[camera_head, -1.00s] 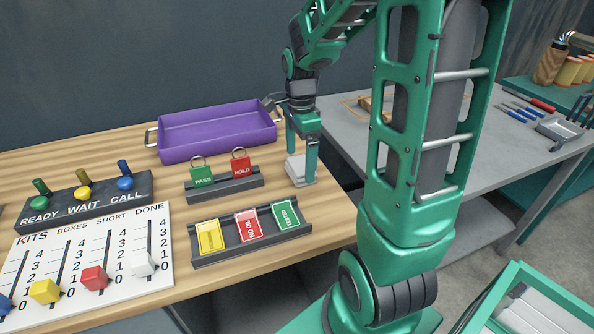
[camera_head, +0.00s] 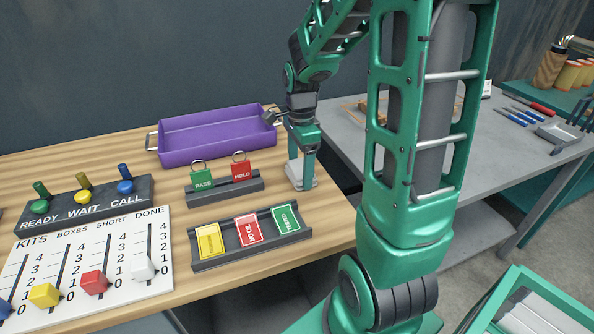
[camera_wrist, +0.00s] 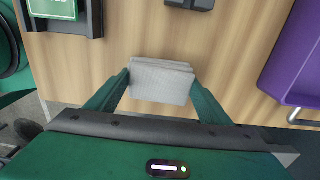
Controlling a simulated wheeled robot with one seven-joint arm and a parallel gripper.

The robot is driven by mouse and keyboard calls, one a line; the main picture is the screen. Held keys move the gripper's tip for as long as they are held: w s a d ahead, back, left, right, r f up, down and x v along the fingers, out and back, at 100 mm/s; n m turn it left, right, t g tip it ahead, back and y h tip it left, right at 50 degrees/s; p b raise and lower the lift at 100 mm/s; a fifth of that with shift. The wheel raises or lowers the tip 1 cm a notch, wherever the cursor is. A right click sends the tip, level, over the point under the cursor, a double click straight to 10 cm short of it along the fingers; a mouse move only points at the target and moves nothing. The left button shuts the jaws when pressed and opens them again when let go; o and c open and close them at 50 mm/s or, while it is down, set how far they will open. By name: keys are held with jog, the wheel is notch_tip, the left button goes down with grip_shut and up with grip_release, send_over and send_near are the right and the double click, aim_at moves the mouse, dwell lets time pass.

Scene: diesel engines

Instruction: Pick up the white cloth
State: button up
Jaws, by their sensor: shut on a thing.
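The white cloth (camera_wrist: 161,82) is a small folded, pale grey-white stack on the wooden table, near its right end. In the head view the cloth (camera_head: 301,174) shows partly behind a finger. My gripper (camera_head: 302,168) points down over it, with a finger on either side. In the wrist view my gripper (camera_wrist: 160,88) is shut on the cloth, its two green fingers against the left and right edges. The cloth appears low, at or just above the table; I cannot tell whether it touches.
A purple tray (camera_head: 217,136) stands behind. A rack with PASS and HOLD tags (camera_head: 224,187) and a card holder (camera_head: 249,236) are left of the gripper. A grey table (camera_head: 470,190) is at right. Bare wood lies between the cloth and card holder.

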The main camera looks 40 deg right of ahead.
aim_at(300, 168)
jog(key=shift+r, duration=0.65)
notch_tip(300, 168, up, 3)
jog(key=shift+r, duration=0.1)
jog(key=s+a+r, duration=0.3)
jog(key=a+r, duration=0.3)
jog(key=a, duration=0.5)
jog(key=shift+a+r, duration=0.15)
jog(key=shift+r, duration=0.05)
jog(key=o, duration=0.4)
jog(key=shift+c, duration=0.9)
